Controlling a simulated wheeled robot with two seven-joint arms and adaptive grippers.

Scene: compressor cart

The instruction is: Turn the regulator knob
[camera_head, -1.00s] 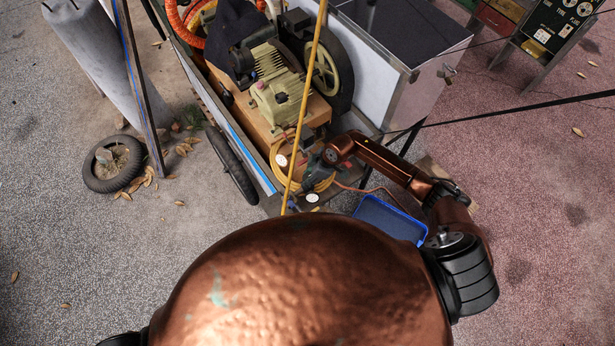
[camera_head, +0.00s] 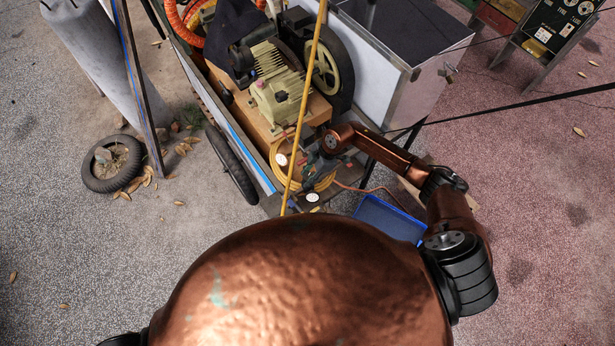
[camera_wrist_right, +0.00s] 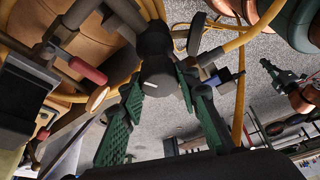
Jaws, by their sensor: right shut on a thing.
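The regulator knob (camera_wrist_right: 157,65) is a black rounded piece in the right wrist view, between the green-padded fingers of my right gripper (camera_wrist_right: 160,95). The right gripper is shut on it. In the head view my right gripper (camera_head: 318,172) reaches to the front end of the compressor cart (camera_head: 258,165), where the arm and gripper hide the knob. White-faced gauges (camera_head: 282,159) show beside it. My left gripper (camera_wrist_right: 284,76) seems to show small at the right of the right wrist view; its jaws are unclear. It is not seen in the head view.
The compressor (camera_head: 278,90) and its flywheel (camera_head: 325,70) stand behind the gripper. A yellow hose (camera_head: 305,100) crosses in front. A blue tray (camera_head: 388,218) lies just right of the cart front. A loose tyre (camera_head: 110,163) lies on open ground at left.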

